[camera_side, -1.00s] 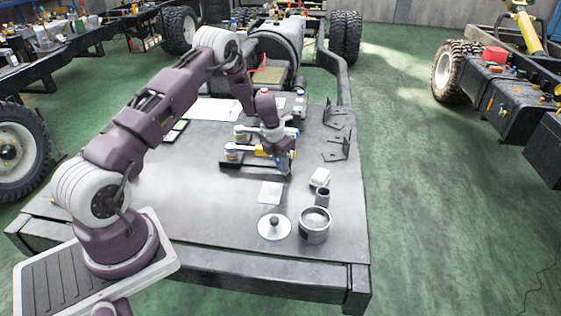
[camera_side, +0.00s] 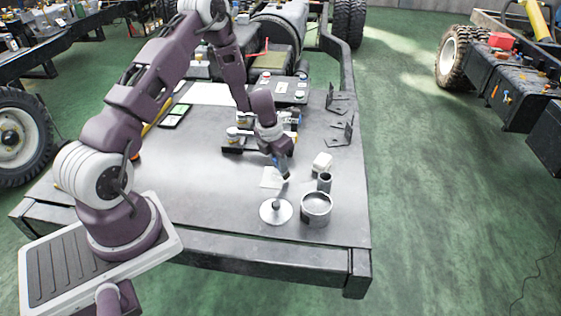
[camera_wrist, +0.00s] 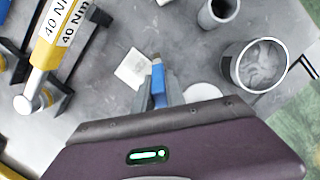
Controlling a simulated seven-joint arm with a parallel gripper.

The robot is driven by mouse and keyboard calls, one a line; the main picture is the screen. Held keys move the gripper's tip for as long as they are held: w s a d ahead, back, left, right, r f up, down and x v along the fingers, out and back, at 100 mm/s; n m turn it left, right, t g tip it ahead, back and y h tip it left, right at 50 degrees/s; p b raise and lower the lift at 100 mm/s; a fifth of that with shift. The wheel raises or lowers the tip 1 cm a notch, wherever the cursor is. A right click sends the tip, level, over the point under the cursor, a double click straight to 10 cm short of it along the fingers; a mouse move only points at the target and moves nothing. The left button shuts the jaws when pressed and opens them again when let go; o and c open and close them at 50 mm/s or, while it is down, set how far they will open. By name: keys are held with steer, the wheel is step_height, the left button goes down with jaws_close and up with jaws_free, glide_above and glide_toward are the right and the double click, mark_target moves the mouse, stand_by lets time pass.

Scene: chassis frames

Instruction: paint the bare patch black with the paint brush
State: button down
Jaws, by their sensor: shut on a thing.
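My gripper (camera_side: 281,168) is low over the front right of the bench plate. The bare patch (camera_side: 270,178) is a pale square on the grey plate, just left of and below the fingers. It also shows in the wrist view (camera_wrist: 132,68), up and left of the fingertips. Whether the brush touches the plate cannot be told. An open tin (camera_side: 316,209) with greyish contents stands front right.
A round knobbed lid (camera_side: 276,212) lies left of the tin. A small grey cup (camera_side: 324,182) and a white block (camera_side: 321,162) stand behind it. Torque wrenches on a dark rack (camera_side: 236,137) are behind left. The plate's front left is clear.

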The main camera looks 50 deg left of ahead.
steer(key=shift+w+v, duration=0.25)
steer(key=shift+v, duration=0.95)
steer(key=shift+w+v, duration=0.3)
steer(key=shift+v, duration=0.95)
steer(key=shift+w+v, duration=0.25)
steer(key=shift+v, duration=0.95)
steer(key=shift+r, duration=0.2)
steer(key=a+r+h, duration=0.1)
steer(key=a+r, duration=0.3)
steer(key=a, duration=0.5)
steer(key=shift+g, duration=0.3)
steer(key=shift+w+a+f, duration=0.1)
steer(key=shift+a+f, duration=0.05)
steer(key=shift+f, duration=1.1)
steer(key=shift+w+a+f, duration=0.1)
steer(key=shift+f, duration=1.15)
steer(key=shift+r+h, duration=0.1)
steer(key=shift+h, duration=0.2)
